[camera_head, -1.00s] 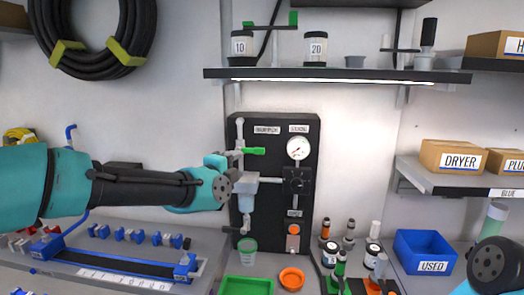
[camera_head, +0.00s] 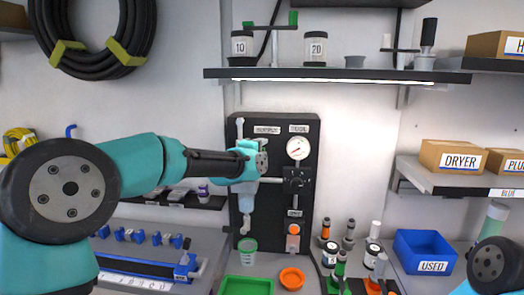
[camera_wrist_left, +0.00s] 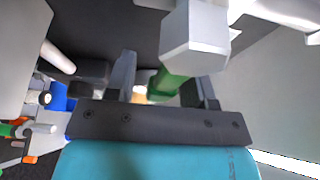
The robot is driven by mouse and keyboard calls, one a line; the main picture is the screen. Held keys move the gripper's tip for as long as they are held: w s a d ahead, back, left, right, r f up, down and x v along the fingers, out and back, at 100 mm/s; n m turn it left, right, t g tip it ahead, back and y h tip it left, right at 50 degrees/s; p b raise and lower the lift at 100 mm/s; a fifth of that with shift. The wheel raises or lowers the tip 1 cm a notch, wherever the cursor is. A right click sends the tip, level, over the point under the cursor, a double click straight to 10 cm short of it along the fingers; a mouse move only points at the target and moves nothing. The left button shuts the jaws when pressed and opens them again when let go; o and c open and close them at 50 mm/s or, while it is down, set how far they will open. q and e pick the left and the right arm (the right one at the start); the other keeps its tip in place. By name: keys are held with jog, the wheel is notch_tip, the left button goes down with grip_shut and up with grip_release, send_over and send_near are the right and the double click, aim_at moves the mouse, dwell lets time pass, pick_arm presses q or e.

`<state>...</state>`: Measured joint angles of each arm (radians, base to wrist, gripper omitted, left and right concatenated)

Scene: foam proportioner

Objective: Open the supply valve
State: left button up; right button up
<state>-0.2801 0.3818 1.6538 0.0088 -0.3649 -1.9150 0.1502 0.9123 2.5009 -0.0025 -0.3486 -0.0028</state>
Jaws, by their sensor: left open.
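The supply valve's green lever (camera_wrist_left: 166,84) shows between the two fingers of my left gripper (camera_wrist_left: 166,88) in the left wrist view. The gripper is open, with a finger on each side of the lever. I cannot tell whether either finger touches it. In the head view my left gripper (camera_head: 262,160) is in front of the black panel (camera_head: 271,205), and its wrist covers most of the lever. A pale faceted fitting (camera_wrist_left: 195,42) is close above the lever in the wrist view. My right gripper is out of view.
A white gauge (camera_head: 298,148) and a black knob (camera_head: 295,181) are right of my gripper on the panel. A lit shelf (camera_head: 340,75) is above. A green tray (camera_head: 246,286), a clear cup (camera_head: 246,245) and an orange dish (camera_head: 291,278) are below.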

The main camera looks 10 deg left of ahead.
pick_arm(q)
jog(key=shift+w+d, duration=0.1)
jog(key=shift+w, duration=0.25)
grip_shut()
dwell(0.3)
